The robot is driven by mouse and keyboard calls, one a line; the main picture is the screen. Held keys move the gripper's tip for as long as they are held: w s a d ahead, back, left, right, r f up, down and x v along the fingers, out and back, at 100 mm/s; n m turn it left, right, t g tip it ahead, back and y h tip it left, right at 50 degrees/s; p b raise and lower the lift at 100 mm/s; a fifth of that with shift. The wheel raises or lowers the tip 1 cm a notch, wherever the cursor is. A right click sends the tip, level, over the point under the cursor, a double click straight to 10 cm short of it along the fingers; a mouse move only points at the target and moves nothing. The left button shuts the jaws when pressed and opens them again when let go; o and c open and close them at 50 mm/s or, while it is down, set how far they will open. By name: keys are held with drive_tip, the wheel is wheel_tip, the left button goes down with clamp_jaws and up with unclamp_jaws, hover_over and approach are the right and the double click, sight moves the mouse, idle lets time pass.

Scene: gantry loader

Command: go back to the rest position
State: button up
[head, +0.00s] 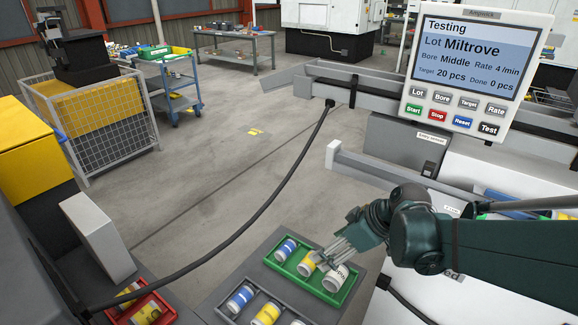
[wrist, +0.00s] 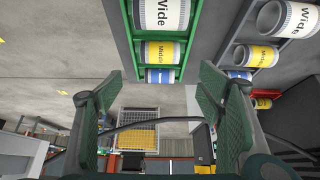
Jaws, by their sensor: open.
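My gripper (head: 338,252) is dark green with grey fingers. In the head view it overlaps the green tray (head: 292,277), whose cans are labelled blue (head: 286,249), yellow (head: 306,264) and white (head: 335,279). In the wrist view my gripper (wrist: 163,105) has its fingers spread wide with nothing between them. The green tray (wrist: 128,25) is at the top there, with the white "Wide" can (wrist: 162,15) and the yellow "Middle" can (wrist: 160,52) in it. No can touches the fingers in the wrist view.
A grey tray (head: 228,312) with more cans stands beside the green one. A red tray (head: 165,308) with yellow cans is at lower left. A black cable (head: 272,190) arcs across the floor view. The control panel (head: 474,70) reads Testing, Lot Miltrove, Bore Middle, Done 0 pcs.

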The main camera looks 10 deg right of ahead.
drive_tip(key=shift+r, duration=0.1)
wheel_tip(320, 180, up, 6)
drive_tip(key=p, duration=0.4)
drive_tip(key=shift+p, duration=0.35)
idle(0.7)
drive_tip(key=s+r+m+t+h, duration=0.2)
drive_tip(key=s+r+m+h, duration=0.2)
drive_tip(key=s+r+m, duration=0.4)
drive_tip(key=shift+s+d+r+m+t+h, duration=0.25)
drive_tip(key=shift+s+m, duration=0.25)
drive_tip(key=shift+s, duration=0.65)
drive_tip(key=shift+f, duration=0.1)
idle(1.3)
